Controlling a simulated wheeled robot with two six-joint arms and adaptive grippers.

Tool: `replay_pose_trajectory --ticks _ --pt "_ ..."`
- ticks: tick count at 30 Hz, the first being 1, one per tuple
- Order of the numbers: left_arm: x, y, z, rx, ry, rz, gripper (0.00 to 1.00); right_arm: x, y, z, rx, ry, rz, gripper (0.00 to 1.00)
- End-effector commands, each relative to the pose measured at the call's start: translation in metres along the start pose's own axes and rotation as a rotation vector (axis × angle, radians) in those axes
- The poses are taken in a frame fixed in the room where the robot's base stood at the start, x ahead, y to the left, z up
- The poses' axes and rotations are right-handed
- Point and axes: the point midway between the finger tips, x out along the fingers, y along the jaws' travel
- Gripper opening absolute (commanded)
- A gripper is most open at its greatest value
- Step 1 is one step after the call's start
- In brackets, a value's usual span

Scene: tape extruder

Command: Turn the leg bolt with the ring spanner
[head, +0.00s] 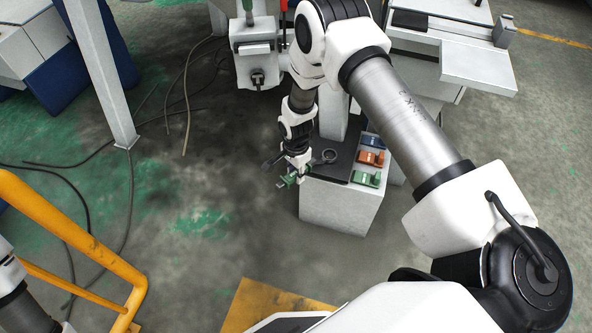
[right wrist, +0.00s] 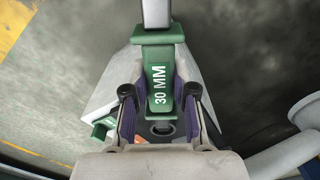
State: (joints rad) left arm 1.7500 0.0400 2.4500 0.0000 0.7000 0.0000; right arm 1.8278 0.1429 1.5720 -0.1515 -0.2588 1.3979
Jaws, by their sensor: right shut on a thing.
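My right gripper (head: 288,177) is low beside the left edge of a small white cabinet. In the right wrist view its two fingers (right wrist: 160,92) are shut on the green handle of the ring spanner (right wrist: 157,62), marked "30 MM". The spanner's grey metal shaft runs away from the fingers to the top edge of that view; its ring end is out of the picture. In the head view the green handle (head: 287,181) shows small at the fingertips. A white machine leg (head: 107,75) stands on the floor at upper left; I cannot make out its bolt. My left gripper is out of view.
The white cabinet (head: 338,207) has a dark top with a dark ring (head: 329,156) and blue, orange (head: 371,158) and green (head: 366,179) holders. Black cables (head: 130,215) lie on the floor left. A yellow rail (head: 75,235) stands at lower left. Floor between leg and cabinet is mostly clear.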

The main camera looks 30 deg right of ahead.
Motion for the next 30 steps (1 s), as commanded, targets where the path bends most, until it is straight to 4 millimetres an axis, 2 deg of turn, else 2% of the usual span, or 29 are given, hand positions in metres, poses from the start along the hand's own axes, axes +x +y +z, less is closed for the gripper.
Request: replay_pose_trajectory --ticks 7,19,30 --pt "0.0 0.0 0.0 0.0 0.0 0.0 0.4 0.003 0.001 0.0 -0.004 0.0 0.0 0.0" --pt "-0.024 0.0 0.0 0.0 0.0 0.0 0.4 0.001 0.023 -0.002 -0.15 0.0 0.001 0.0" --pt "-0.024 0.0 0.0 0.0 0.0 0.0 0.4 0.004 0.026 -0.002 -0.177 0.001 0.0 0.0"
